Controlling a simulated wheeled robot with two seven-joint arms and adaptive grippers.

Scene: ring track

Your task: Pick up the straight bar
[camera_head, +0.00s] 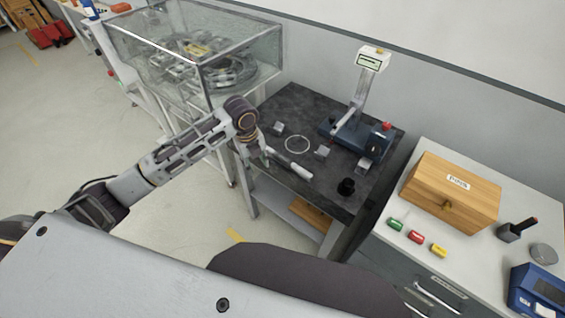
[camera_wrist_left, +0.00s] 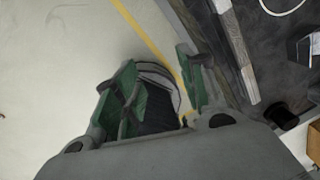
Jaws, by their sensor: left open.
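The straight bar (camera_head: 288,164) is a long, light grey piece lying near the front left edge of the dark tabletop (camera_head: 311,107). In the left wrist view the bar (camera_wrist_left: 236,52) runs along the tabletop edge, right of the fingers. My left gripper (camera_head: 251,151) hangs at the table's left edge, close to the bar's far end. In the left wrist view the left gripper (camera_wrist_left: 157,88) has its green-padded fingers apart, with no bar between them, over the floor. Its tips are hard to make out in the head view. My right gripper is not in view.
A white ring (camera_head: 297,145), small grey blocks (camera_head: 322,151), a black cylinder (camera_head: 346,187) and a blue device with a display post (camera_head: 352,133) share the tabletop. A glass case (camera_head: 170,50) stands behind left. A cabinet with a wooden box (camera_head: 450,193) stands right.

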